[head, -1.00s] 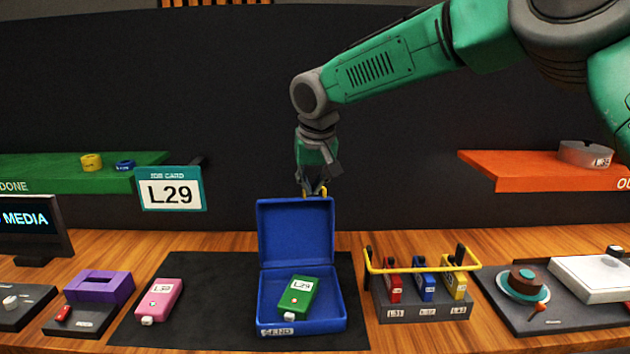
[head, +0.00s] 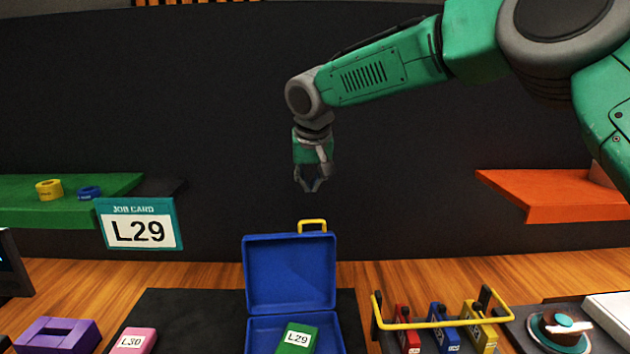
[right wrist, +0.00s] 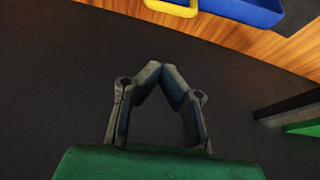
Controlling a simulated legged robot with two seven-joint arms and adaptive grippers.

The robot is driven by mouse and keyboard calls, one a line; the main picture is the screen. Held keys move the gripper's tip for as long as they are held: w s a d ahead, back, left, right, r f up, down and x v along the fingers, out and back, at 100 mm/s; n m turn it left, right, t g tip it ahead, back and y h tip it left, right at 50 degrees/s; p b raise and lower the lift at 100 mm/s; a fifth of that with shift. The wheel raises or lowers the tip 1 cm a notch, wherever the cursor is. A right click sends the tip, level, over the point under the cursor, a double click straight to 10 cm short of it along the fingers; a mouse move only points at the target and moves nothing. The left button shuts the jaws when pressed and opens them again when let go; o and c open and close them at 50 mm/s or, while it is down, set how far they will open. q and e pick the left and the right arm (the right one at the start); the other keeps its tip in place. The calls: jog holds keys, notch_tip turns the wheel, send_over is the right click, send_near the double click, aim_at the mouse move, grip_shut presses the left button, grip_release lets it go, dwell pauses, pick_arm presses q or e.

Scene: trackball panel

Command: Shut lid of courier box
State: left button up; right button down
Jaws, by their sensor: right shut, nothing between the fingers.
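The blue courier box (head: 252,335) stands on a black mat, its lid (head: 290,272) standing upright at the back. A yellow handle (head: 312,225) sits on the lid's top edge. A green device labelled L29 (head: 297,340) lies inside the box. My right gripper (head: 310,187) is shut and empty, above the lid's handle and clear of it. In the right wrist view, the shut fingers (right wrist: 160,68) point toward the yellow handle (right wrist: 172,6), with a gap between. My left gripper is not in view.
A pink device (head: 132,341) and a purple block (head: 58,336) lie to the left. A rack with a yellow rail (head: 440,322) stands to the right. The job card (head: 138,225) reads L29. Green (head: 110,190) and orange (head: 560,195) shelves flank the dark back wall.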

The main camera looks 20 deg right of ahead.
pick_arm(q)
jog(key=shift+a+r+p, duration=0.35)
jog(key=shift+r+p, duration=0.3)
jog(key=shift+p, duration=0.1)
pick_arm(e)
notch_tip(320, 180, down, 7)
jog(key=s, duration=0.1)
jog(key=shift+a+r, duration=0.2)
jog(key=shift+a, duration=0.05)
